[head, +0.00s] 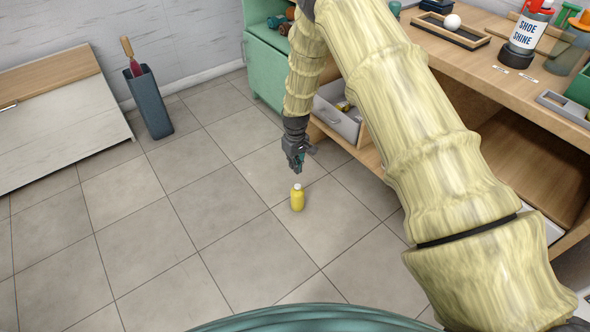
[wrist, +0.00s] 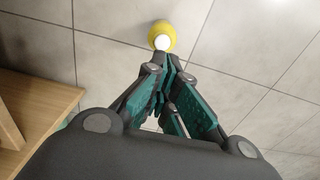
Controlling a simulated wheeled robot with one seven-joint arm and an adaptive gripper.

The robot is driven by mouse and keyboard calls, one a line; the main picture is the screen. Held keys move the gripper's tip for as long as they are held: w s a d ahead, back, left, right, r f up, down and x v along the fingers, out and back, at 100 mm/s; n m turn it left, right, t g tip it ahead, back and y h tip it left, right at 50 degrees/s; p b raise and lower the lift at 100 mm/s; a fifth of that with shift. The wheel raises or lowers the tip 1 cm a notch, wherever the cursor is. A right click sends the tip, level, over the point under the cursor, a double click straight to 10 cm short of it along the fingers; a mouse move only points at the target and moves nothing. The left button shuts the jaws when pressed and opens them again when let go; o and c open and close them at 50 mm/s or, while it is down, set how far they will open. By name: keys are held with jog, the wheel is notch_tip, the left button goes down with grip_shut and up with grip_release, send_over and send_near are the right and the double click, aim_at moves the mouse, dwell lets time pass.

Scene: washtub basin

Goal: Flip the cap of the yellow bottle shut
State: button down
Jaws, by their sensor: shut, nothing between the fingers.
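The yellow bottle (head: 297,200) stands upright on the tiled floor in the head view, with a small white cap (head: 297,186) on top. In the wrist view the yellow bottle (wrist: 162,29) is seen from above, just beyond the fingertips, with its white cap (wrist: 162,42) facing me. Whether the cap is open or shut is too small to tell. My gripper (head: 297,169) is shut and empty, pointing down above the bottle and apparently a little behind it. In the wrist view my gripper (wrist: 165,62) has its fingertips close to the cap; I cannot tell if they touch.
A wooden workbench (head: 480,50) with shelves stands on the right, with a grey bin (head: 338,112) low inside it. A green cabinet (head: 262,60) is behind the arm. A dark umbrella stand (head: 149,103) stands at the left wall. The floor around the bottle is clear.

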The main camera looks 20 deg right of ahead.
notch_tip(320, 180, up, 5)
jog(key=shift+r+p, duration=0.1)
jog(key=shift+p, duration=0.7)
jog(key=shift+s, duration=0.1)
jog(key=s+f+m, duration=0.1)
jog(key=s+f, duration=0.6)
jog(key=s, duration=0.5)
jog(key=s+f+m, duration=0.1)
jog(key=s+f, duration=0.5)
jog(key=s, duration=0.6)
jog(key=s+r+m, duration=0.2)
jog(key=s, duration=2.3)
notch_tip(320, 180, up, 37)
jog(key=p, duration=3.7)
jog(key=shift+a+r+p, duration=0.2)
jog(key=shift+p, duration=0.15)
